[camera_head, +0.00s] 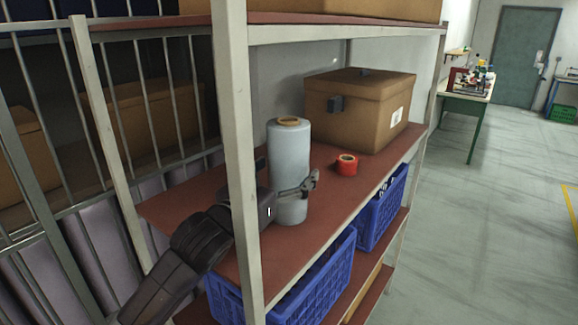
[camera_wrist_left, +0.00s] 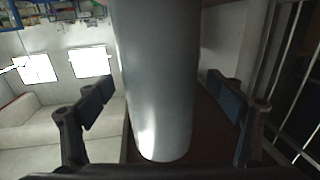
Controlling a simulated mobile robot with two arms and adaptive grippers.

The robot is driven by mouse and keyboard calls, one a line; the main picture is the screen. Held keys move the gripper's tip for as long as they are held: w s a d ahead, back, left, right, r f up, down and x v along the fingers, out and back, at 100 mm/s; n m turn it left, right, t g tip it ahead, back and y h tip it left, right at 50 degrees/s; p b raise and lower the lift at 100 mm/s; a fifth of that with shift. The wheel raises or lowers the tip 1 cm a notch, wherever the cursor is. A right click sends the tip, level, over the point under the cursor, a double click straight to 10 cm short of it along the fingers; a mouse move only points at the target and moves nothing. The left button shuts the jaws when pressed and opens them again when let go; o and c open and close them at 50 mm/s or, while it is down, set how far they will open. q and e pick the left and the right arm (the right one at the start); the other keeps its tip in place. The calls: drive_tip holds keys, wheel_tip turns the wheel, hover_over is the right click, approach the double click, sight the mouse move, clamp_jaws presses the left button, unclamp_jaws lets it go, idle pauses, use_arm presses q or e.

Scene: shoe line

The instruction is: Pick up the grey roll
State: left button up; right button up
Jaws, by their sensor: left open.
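The grey roll (camera_head: 287,160) stands upright on the red-brown shelf (camera_head: 331,203) of the rack, with a brown core at its top. My left gripper (camera_head: 287,180) is at the roll's lower half, with one finger showing in front of it on the right. In the left wrist view the roll (camera_wrist_left: 158,80) stands between the two spread fingers of the gripper (camera_wrist_left: 165,115), with a visible gap on each side. The gripper is open. Part of the roll is hidden behind the gripper in the head view. My right gripper is not in view.
A red tape roll (camera_head: 346,165) lies right of the grey roll. A brown box (camera_head: 360,108) stands behind it. A pale rack post (camera_head: 238,150) rises close to my left arm. Blue crates (camera_head: 318,282) sit below. The upper shelf (camera_head: 300,33) is overhead.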

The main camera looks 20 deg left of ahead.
use_arm(q)
drive_tip(key=shift+w+d, duration=0.15)
drive_tip(key=shift+w, duration=0.75)
drive_tip(key=c, duration=1.7)
drive_tip(key=shift+r, duration=0.1)
drive_tip(key=shift+c, duration=0.5)
drive_tip(key=shift+r, duration=0.1)
